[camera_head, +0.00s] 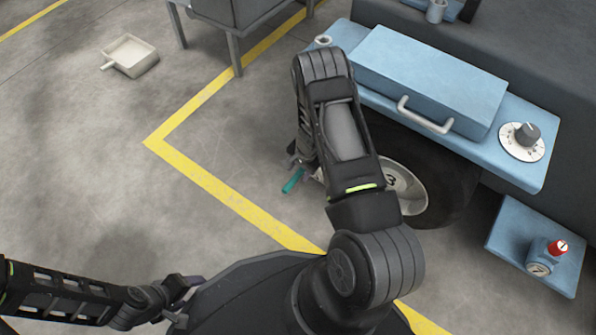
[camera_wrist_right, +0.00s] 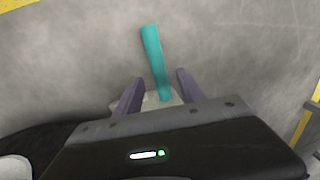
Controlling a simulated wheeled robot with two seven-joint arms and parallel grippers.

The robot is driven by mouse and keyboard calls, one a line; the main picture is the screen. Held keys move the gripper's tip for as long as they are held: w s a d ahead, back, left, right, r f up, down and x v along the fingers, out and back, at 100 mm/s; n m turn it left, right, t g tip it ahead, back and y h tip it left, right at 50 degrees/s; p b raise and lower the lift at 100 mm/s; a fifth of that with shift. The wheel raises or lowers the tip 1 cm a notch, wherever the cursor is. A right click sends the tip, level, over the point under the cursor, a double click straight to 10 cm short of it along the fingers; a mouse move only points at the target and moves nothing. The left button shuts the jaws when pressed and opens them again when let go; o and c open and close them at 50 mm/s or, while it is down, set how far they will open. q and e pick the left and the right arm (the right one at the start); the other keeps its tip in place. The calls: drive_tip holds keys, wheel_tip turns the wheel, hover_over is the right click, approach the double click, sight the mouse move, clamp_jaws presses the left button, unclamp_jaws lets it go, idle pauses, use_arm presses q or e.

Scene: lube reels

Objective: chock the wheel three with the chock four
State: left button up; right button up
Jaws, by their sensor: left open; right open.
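Wheel three (camera_head: 408,187), a black tyre with a pale hub marked 3, sits under the blue bench, partly hidden behind my right arm. A chock with a teal handle (camera_head: 292,181) lies on the floor just left of the wheel; its body is mostly hidden and I cannot read its number. In the right wrist view, the teal handle (camera_wrist_right: 154,55) runs up from a pale block (camera_wrist_right: 176,98) between the fingers. My right gripper (camera_wrist_right: 160,77) is open, its fingers on either side of the handle's lower end. My left gripper (camera_head: 196,281) is open and empty, at lower left.
The blue bench (camera_head: 520,165) carries a box with a handle and a dial (camera_head: 522,140). A low blue shelf (camera_head: 505,240) with a red-topped item (camera_head: 557,248) is at right. A pale tray (camera_head: 130,56) lies at upper left.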

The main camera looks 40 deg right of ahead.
use_arm(q)
drive_tip(key=shift+s+r+p, duration=0.2)
drive_tip(key=shift+r+p, duration=0.65)
drive_tip(key=shift+r, duration=0.2)
use_arm(e)
drive_tip(key=r, duration=0.3)
drive_tip(key=s+r, duration=0.1)
drive_tip(key=r, duration=0.1)
drive_tip(key=shift+d, duration=0.15)
